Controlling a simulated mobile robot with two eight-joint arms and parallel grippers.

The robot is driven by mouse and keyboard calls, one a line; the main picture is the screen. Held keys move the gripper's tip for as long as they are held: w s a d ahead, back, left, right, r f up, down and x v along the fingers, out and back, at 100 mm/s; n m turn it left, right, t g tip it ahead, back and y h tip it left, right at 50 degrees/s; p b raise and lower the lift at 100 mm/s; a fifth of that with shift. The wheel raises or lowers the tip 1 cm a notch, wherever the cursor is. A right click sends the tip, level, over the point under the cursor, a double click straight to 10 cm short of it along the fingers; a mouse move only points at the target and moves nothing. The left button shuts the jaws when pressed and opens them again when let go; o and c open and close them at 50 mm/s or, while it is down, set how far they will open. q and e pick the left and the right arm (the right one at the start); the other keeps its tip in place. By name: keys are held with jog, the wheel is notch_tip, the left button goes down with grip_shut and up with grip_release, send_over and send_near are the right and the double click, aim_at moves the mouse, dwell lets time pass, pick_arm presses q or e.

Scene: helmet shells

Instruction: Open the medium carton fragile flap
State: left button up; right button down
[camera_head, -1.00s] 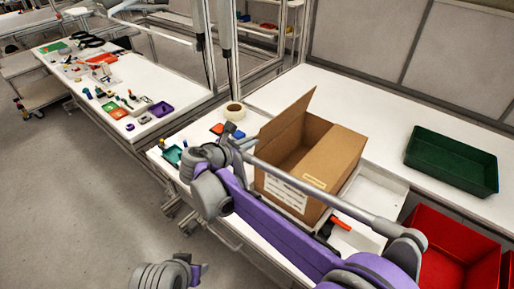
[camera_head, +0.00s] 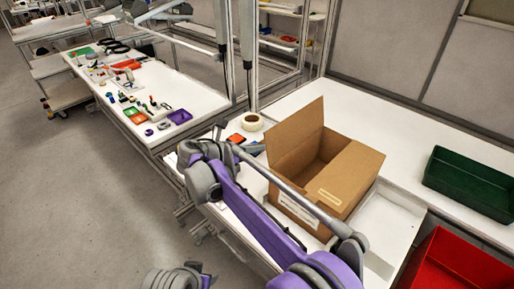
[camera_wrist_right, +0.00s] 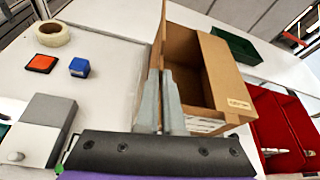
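The open-topped brown carton (camera_head: 345,175) stands on the white bench, with a label on its front; it also shows in the wrist view (camera_wrist_right: 225,75). One flap (camera_head: 297,135) stands up along its left side, and the wrist view shows it nearly edge-on (camera_wrist_right: 160,45). My left gripper is not in view.
A tape roll (camera_head: 250,122), an orange-and-black pad (camera_wrist_right: 41,63) and a blue block (camera_wrist_right: 79,67) lie left of the carton. A green bin (camera_head: 470,185) and a red bin (camera_head: 455,265) stand to its right. The bench behind the carton (camera_head: 370,120) is clear.

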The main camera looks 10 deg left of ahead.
jog(key=c, duration=1)
grip_release()
jog(key=shift+c, duration=0.2)
jog(key=v, duration=1.1)
jog(key=shift+b, duration=0.4)
jog(key=shift+d, duration=0.1)
